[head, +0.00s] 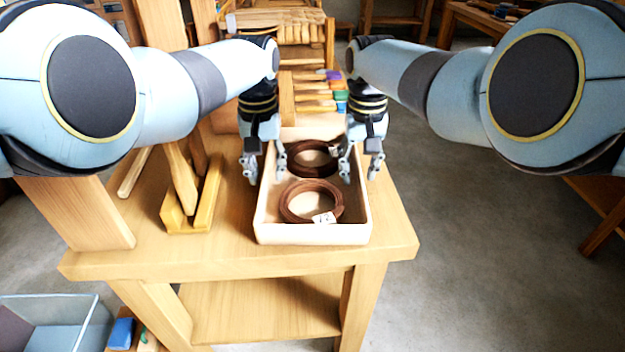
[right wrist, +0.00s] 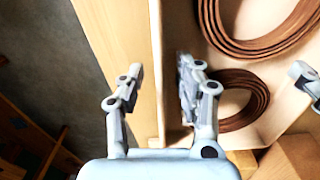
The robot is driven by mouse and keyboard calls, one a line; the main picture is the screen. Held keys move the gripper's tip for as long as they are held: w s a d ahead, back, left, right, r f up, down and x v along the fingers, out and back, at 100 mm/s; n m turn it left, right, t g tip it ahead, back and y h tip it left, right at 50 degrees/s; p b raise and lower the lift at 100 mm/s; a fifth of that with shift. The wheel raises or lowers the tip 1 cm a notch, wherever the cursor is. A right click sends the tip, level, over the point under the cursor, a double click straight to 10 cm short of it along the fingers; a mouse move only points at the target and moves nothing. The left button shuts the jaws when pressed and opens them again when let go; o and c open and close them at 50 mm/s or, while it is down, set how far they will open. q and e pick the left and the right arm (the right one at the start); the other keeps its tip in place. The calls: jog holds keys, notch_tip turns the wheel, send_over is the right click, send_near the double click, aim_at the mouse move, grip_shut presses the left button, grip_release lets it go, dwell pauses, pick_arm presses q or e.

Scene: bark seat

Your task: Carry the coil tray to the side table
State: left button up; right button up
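The coil tray (head: 312,234) is a long, pale, open box on the wooden workbench (head: 170,254). Two brown coils lie in it, a near coil (head: 290,206) with a white tag and a far coil (head: 296,165). My left gripper (head: 266,168) is open, its fingers on either side of the tray's left wall. My right gripper (head: 361,168) is open across the right wall. In the right wrist view the right gripper (right wrist: 160,88) has the tray wall (right wrist: 157,50) between its fingers, with gaps visible. I cannot tell whether any finger touches the tray.
A wooden stand (head: 190,205) is close left of the tray. Coloured-ended tools (head: 318,90) lie behind it. A glass-sided bin (head: 55,325) is on the floor at lower left. Other benches stand at the back and right. Floor right of the workbench (head: 480,260) is clear.

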pick_arm(q)
grip_shut()
pick_arm(e)
grip_shut()
pick_arm(q)
jog(key=shift+r, duration=0.1)
pick_arm(e)
jog(key=shift+r, duration=0.1)
